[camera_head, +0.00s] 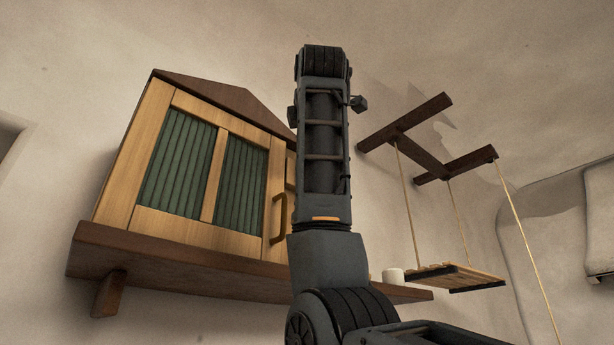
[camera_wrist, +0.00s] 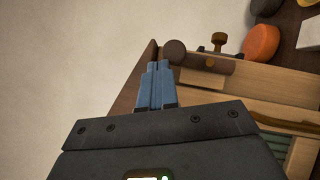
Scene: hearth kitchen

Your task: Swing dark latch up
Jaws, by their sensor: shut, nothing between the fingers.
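In the wrist view, the dark latch (camera_wrist: 207,62) is a brown bar with a round end at its left, lying across the edge of the pale wooden cabinet (camera_wrist: 200,78). My gripper (camera_wrist: 158,68) has its two blue fingers together, empty, with the tips just left of and below the latch's round end. I cannot tell whether they touch it. In the head view, the cabinet (camera_head: 153,222) has green ribbed panels and a curved handle (camera_head: 279,218). My arm hides the cabinet's right side, the latch and my gripper there.
The cabinet stands on a dark wall shelf (camera_head: 180,262). A white cup (camera_head: 392,275) is near the shelf's right end, beside a hanging slatted board (camera_head: 455,275) on cords. An orange round thing (camera_wrist: 262,42) and a white block (camera_wrist: 311,35) lie beyond the latch.

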